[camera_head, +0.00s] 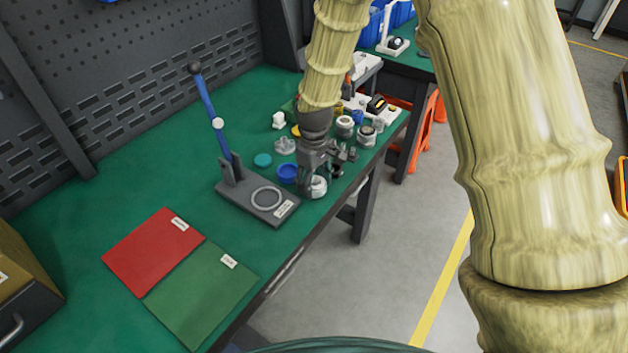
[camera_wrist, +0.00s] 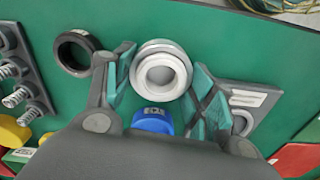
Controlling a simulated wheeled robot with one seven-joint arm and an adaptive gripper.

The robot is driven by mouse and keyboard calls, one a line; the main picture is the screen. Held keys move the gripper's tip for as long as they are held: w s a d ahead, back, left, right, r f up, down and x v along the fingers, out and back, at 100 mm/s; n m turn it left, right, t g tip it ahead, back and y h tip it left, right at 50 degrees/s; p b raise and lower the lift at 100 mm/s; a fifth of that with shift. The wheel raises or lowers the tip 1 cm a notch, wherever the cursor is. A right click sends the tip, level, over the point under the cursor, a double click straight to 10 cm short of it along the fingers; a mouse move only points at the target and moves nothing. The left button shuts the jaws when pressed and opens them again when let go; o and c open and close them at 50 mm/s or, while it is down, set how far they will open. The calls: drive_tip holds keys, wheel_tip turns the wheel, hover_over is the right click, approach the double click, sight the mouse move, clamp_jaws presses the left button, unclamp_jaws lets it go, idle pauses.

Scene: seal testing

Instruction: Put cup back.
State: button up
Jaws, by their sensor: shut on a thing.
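The white, round, hollow cup (camera_wrist: 160,70) is between the two fingers of my gripper (camera_wrist: 161,76) in the wrist view, and the gripper is shut on it. In the head view the cup (camera_head: 318,187) is under my gripper (camera_head: 318,174), near the front edge of the green table, partly hidden by the fingers. I cannot tell whether the cup touches the table. A blue round part (camera_head: 288,173) is just left of the gripper; a blue part (camera_wrist: 153,121) also shows below the cup in the wrist view.
A lever press (camera_head: 258,199) with a blue handle and a ring on its base stands left of the gripper. Red (camera_head: 152,252) and green (camera_head: 200,294) mats lie front left. Several small parts crowd behind the gripper. A black ring (camera_wrist: 77,52) lies left of the fingers in the wrist view.

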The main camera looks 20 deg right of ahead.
drive_tip(key=shift+f, duration=0.15)
drive_tip(key=o, duration=1)
wheel_tip(320, 180, up, 12)
drive_tip(key=shift+r+b, duration=0.2)
drive_tip(key=shift+b, duration=0.55)
